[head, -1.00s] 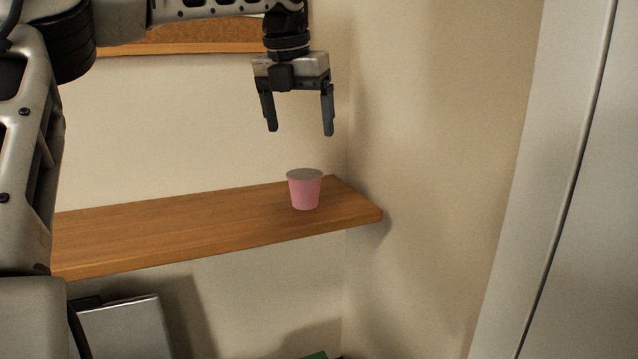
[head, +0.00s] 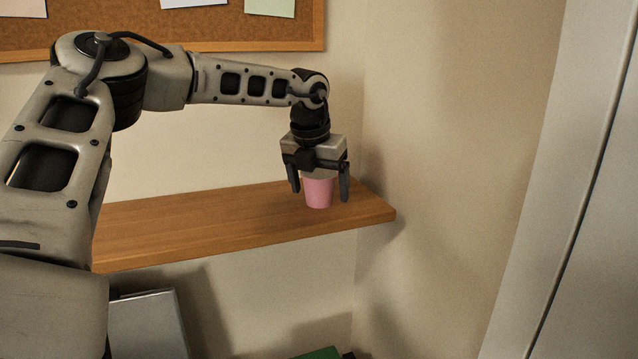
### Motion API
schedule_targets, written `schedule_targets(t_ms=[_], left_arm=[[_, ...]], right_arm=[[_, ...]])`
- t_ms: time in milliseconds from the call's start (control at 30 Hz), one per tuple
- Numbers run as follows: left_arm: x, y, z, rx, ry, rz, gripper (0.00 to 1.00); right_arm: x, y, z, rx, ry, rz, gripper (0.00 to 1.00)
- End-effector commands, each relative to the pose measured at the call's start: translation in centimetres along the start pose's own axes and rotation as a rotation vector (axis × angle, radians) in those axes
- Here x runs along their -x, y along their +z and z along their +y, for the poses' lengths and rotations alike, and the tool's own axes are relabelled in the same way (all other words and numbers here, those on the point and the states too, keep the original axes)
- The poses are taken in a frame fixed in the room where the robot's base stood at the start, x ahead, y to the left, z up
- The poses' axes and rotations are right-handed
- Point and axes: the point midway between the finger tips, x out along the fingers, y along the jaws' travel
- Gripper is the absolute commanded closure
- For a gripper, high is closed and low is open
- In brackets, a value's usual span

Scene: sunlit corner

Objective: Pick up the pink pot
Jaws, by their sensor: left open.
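The pink pot (head: 318,193) stands upright on the wooden shelf (head: 200,222), close to its right end. My left gripper (head: 319,192) points straight down over the pot. Its two fingers are open, one on the left side of the pot and one on the right. The pot's upper rim is hidden behind the gripper. I cannot tell whether either finger touches the pot. My right gripper is not in view.
A cork board (head: 200,32) with papers hangs above. Below the shelf are a grey flat object (head: 148,325) and a green object (head: 320,354). The rest of the shelf looks clear.

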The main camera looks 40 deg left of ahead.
Motion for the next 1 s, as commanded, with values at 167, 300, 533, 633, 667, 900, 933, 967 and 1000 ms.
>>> schedule_targets(t_ms=[167,300,533,633,667,900,933,967,1000], left_arm=[[-0.3,0.0,0.0,0.0,0.0,-0.002,0.15],[-0.2,0.0,0.0,0.0,0.0,-0.001,0.32],[-0.2,0.0,0.0,0.0,0.0,-0.001,0.61],[-0.2,0.0,0.0,0.0,0.0,-0.002,0.62],[-0.2,0.0,0.0,0.0,0.0,-0.002,0.62],[0.3,0.2,0.0,0.0,0.0,-0.003,0.62],[0.5,0.3,0.0,0.0,0.0,-0.004,0.62],[0.8,0.4,0.0,0.0,0.0,-0.005,0.62],[1.2,0.5,-0.1,-0.001,0.0,-0.005,0.62]], right_arm=[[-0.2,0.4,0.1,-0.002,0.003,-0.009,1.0],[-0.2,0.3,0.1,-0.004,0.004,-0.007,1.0],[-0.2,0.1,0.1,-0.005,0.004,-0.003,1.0],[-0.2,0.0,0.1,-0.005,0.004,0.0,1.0],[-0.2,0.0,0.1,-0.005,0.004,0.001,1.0],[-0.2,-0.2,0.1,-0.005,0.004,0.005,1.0],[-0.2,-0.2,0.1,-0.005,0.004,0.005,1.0],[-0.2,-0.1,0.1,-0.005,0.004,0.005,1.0],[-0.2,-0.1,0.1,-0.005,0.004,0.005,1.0]])
